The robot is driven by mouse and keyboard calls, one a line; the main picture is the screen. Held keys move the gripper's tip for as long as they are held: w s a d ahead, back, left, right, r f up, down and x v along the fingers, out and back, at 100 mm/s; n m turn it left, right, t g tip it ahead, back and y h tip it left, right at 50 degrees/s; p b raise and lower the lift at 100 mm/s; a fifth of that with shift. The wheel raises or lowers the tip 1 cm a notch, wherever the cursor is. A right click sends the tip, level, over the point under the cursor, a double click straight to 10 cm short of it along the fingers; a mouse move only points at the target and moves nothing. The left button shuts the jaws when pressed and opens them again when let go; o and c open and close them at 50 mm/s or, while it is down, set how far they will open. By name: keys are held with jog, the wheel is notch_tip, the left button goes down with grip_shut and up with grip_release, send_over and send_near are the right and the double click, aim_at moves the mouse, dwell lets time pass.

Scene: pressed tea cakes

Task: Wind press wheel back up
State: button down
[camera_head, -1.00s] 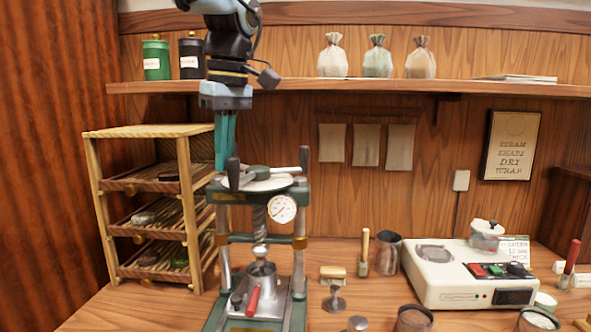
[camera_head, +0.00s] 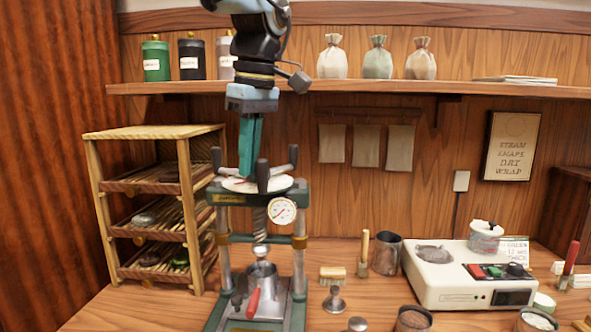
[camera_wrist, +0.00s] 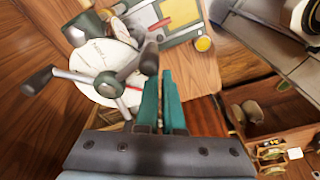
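The press (camera_head: 226,198) stands on the bench with its spoked wheel on top in the head view. The wheel has dark knobs (camera_head: 262,176) on metal spokes above a pale round plate (camera_head: 236,185). In the wrist view the wheel hub (camera_wrist: 107,84) and a near knob (camera_wrist: 37,81) show at left. My gripper (camera_head: 246,175) points down over the wheel, its teal fingers among the spokes. In the wrist view its fingers (camera_wrist: 160,75) lie close together, with only a narrow gap and nothing seen between them. One knob (camera_wrist: 149,58) is beside the left fingertip; contact is unclear.
A wooden rack (camera_head: 186,180) with trays stands close at left. A shelf (camera_head: 350,86) with canisters and cloth bags runs behind my arm.

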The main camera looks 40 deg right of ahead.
jog(key=shift+s+d, duration=0.2)
jog(key=shift+s, duration=0.1)
jog(key=s+d, duration=0.1)
jog(key=s+d+p, duration=0.1)
jog(key=d, duration=0.1)
dwell(0.5)
jog(key=shift+w, duration=0.1)
jog(key=shift+d, duration=0.15)
